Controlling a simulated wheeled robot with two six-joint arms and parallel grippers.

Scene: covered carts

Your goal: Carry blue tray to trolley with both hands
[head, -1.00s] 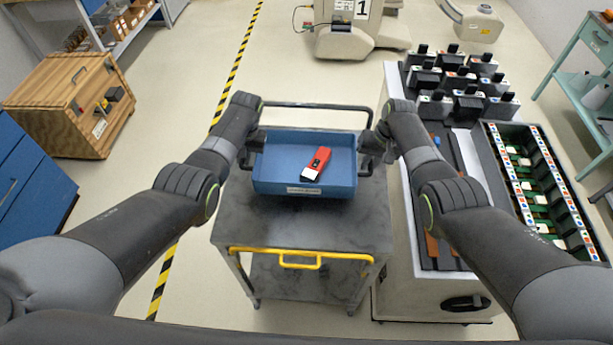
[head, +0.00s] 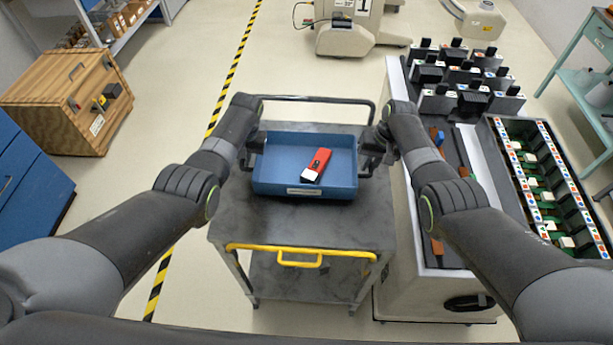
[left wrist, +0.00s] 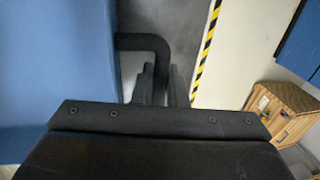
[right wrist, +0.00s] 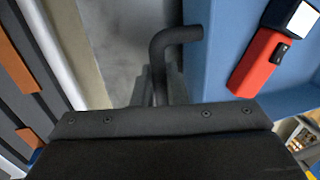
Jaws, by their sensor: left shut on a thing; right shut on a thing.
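The blue tray (head: 280,181) is over the dark grey top of the trolley (head: 300,222) in the head view. I cannot tell whether it touches the top. A red and white device (head: 317,166) lies inside the tray. My left gripper (head: 250,150) is shut on the tray's left handle, a black bent bar (left wrist: 150,42) in the left wrist view. My right gripper (head: 374,150) is shut on the right handle, a similar bar (right wrist: 178,36) in the right wrist view. The fingertips are partly hidden in the head view.
A white cart (head: 425,290) with several black-topped devices and a long parts bin (head: 535,190) stands close on the right. A wooden crate (head: 65,100) and blue cabinet (head: 28,185) stand left. The trolley has a yellow front handle (head: 300,256) and a black rear rail (head: 318,99).

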